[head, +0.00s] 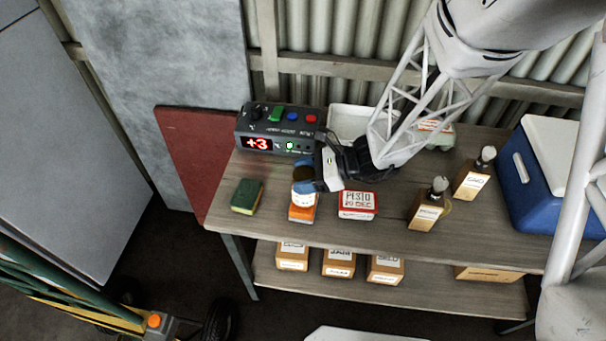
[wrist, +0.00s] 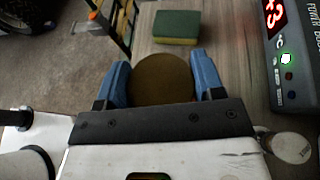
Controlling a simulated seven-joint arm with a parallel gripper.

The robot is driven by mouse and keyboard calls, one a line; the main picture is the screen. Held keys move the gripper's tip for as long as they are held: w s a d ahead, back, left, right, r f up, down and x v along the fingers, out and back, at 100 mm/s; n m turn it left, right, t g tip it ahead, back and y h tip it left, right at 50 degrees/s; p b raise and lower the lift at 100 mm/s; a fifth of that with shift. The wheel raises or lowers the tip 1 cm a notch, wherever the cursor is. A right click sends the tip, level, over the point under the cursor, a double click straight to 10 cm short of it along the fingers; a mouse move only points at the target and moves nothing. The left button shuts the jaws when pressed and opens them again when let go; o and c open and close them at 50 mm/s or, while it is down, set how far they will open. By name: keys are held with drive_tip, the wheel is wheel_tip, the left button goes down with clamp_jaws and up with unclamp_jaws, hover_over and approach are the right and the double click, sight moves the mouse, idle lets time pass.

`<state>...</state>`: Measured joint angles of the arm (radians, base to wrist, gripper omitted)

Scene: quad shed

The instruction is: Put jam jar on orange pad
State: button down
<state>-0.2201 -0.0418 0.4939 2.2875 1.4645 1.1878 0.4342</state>
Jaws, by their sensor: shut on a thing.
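The jam jar (head: 303,188), with a brown round lid and a white label, is held in my gripper (head: 316,178) near the front left of the bench top. In the wrist view its lid (wrist: 162,80) fills the space between the two blue fingers of my gripper (wrist: 163,82), which are shut on it. Orange (head: 302,214) shows directly below the jar in the head view. I cannot tell whether this is the orange pad or another item, or whether the jar touches it. The jar hides whatever lies under it in the wrist view.
A green and yellow sponge (head: 246,196) lies left of the jar. A box with a red digital display (head: 258,143) stands behind. A pesto tub (head: 357,206) is close on the right. Bottles (head: 426,208) and a blue cooler (head: 520,195) stand farther right.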

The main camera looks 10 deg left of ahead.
drive_tip(key=shift+f, duration=0.1)
drive_tip(key=shift+c, duration=1.2)
unclamp_jaws()
drive_tip(key=v, duration=1.2)
